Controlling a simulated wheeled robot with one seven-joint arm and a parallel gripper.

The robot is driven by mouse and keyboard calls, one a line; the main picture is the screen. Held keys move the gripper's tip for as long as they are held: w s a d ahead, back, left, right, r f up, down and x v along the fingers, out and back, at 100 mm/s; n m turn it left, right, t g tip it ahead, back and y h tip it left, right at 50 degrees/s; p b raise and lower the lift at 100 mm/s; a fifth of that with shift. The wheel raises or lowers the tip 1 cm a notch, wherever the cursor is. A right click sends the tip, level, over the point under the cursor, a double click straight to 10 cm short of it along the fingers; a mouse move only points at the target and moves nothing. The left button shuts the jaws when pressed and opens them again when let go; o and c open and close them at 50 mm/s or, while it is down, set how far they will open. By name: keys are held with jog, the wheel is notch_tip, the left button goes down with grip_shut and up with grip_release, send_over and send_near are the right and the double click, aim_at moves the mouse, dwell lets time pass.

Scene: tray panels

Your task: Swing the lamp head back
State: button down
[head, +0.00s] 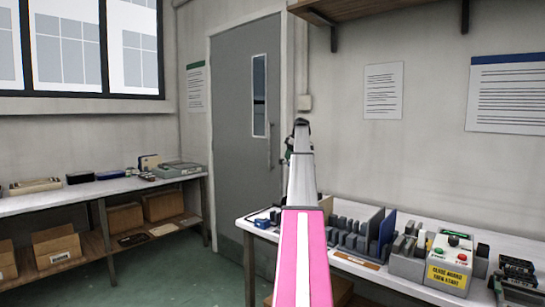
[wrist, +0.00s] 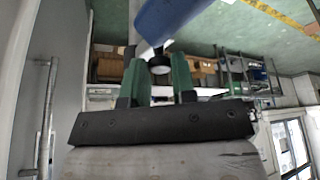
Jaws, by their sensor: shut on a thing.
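In the wrist view, a blue rounded shape, which looks like the lamp head (wrist: 168,18), fills the top middle, with a pale bar beside it. A small dark round part (wrist: 159,63) with a light face shows below it, between the fingers. My gripper (wrist: 158,78) has two green fingers on a dark crossbar and is shut on the lamp, at or near this part; the exact contact is hard to make out. In the head view, my arm reaches away toward the door, and its far end hides most of my gripper. I cannot make out the lamp there.
A grey door (head: 238,130) stands behind my arm. At right, a white bench (head: 490,240) carries grey blocks, a blue panel (head: 387,228) and a control box (head: 450,260) with buttons. At left, another bench (head: 85,190) holds small items, with cardboard boxes (head: 57,243) below. Green floor shows between.

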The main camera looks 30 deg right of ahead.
jog(key=shift+w+d+n+g, duration=0.15)
jog(key=shift+d+n+g, duration=0.15)
jog(key=shift+n, duration=0.4)
jog(key=shift+w+d+n+g, duration=0.1)
jog(key=shift+d+n+g, duration=0.2)
jog(key=shift+n, duration=0.4)
jog(key=shift+d, duration=0.1)
jog(key=shift+y, duration=0.3)
jog(key=c, duration=0.9)
grip_release()
jog(key=shift+c, duration=0.2)
jog(key=v, duration=1)
jog(key=shift+s+r, duration=0.15)
jog(key=shift+r, duration=0.25)
jog(key=shift+d, duration=0.1)
